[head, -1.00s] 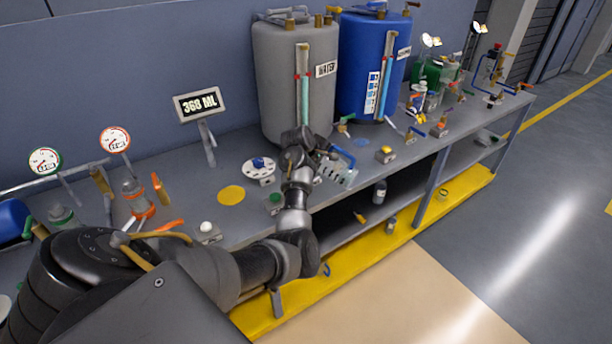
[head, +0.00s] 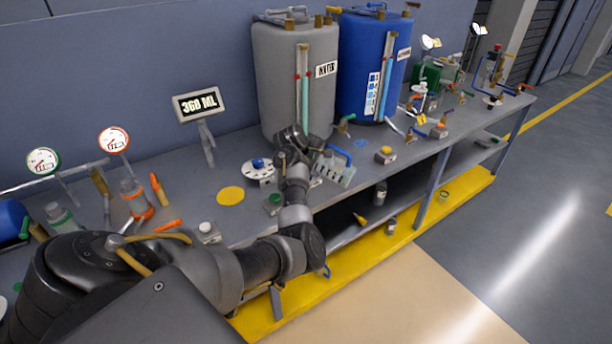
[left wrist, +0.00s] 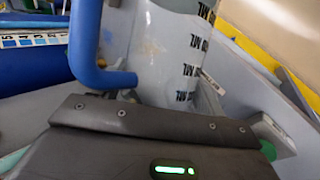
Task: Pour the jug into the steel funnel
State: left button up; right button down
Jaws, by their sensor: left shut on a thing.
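The jug (head: 334,168) is clear grey with a blue handle and stands out from my left gripper (head: 314,156) above the bench's front edge. In the left wrist view the jug (left wrist: 170,50) fills the upper middle, with dark ML marks on its wall and its blue handle (left wrist: 88,50) to the left. My left gripper (left wrist: 150,115) is shut on the jug; its fingertips are not clearly visible. I cannot pick out the steel funnel for certain in either view. My right gripper is not in view.
A grey water tank (head: 280,80) and a blue tank (head: 360,75) stand behind my gripper. A display (head: 199,104) reads about 360 ML. Gauges and valves crowd the bench's left end. A yellow disc (head: 230,196) lies on a bare stretch of bench.

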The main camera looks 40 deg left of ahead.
pick_arm(q)
jog(key=shift+s+a+f+h+b, duration=0.1)
jog(key=shift+a+f+h+b, duration=0.25)
jog(key=shift+a, duration=0.3)
jog(key=shift+s+a+r+n+t+h, duration=0.2)
jog(key=shift+a+n+t+h, duration=0.3)
jog(key=shift+h, duration=0.35)
dwell(1.0)
